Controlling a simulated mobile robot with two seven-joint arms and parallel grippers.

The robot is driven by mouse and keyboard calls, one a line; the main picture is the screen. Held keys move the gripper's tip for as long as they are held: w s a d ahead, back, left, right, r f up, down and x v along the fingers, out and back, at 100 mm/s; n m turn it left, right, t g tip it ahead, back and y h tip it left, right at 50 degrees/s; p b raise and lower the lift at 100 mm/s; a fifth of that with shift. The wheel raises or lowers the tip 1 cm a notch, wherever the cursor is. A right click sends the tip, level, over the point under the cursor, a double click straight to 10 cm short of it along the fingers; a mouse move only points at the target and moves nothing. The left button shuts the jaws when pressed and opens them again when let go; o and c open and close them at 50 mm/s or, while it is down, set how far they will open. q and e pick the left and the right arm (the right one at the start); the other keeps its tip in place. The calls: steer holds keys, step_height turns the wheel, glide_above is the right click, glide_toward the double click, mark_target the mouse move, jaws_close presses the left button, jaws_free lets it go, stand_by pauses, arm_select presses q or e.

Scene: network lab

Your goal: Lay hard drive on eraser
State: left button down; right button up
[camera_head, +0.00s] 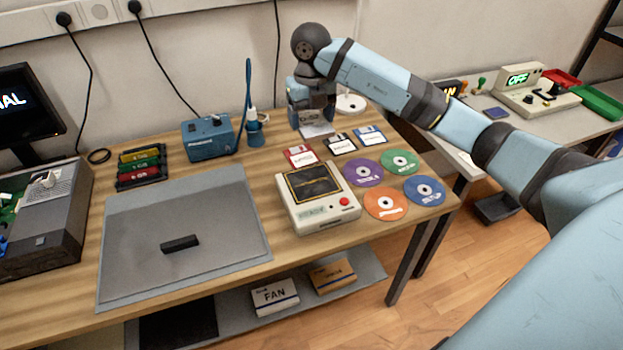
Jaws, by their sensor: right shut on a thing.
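My right gripper (312,108) is at the back of the wooden table, pointing down, and is shut on a grey thing (316,129), which looks like the hard drive. The fingers and wrist hide part of it, and I cannot tell whether it still touches the table. The eraser appears to be the cream box (322,215) with a dark striped top pad, a red button and a small green label. It stands nearer the front, and its top is bare. My left gripper is not in view.
Floppy disks (299,156) and several colored discs (386,203) lie between the gripper and the eraser and to its right. A grey mat (130,270) at left holds a small black block (180,243). A blue box (208,138) and blue holder (255,135) stand at the back.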

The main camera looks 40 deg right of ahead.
glide_above(311, 181)
step_height(311, 181, down, 12)
steer(key=shift+f, duration=0.2)
steer(key=shift+w+d+f+b, duration=0.1)
steer(key=shift+f+b, duration=0.25)
steer(key=shift+f, duration=2.1)
steer(key=shift+f, duration=0.2)
steer(key=o, duration=1)
steer(key=shift+o, duration=0.2)
steer(key=shift+r, duration=0.15)
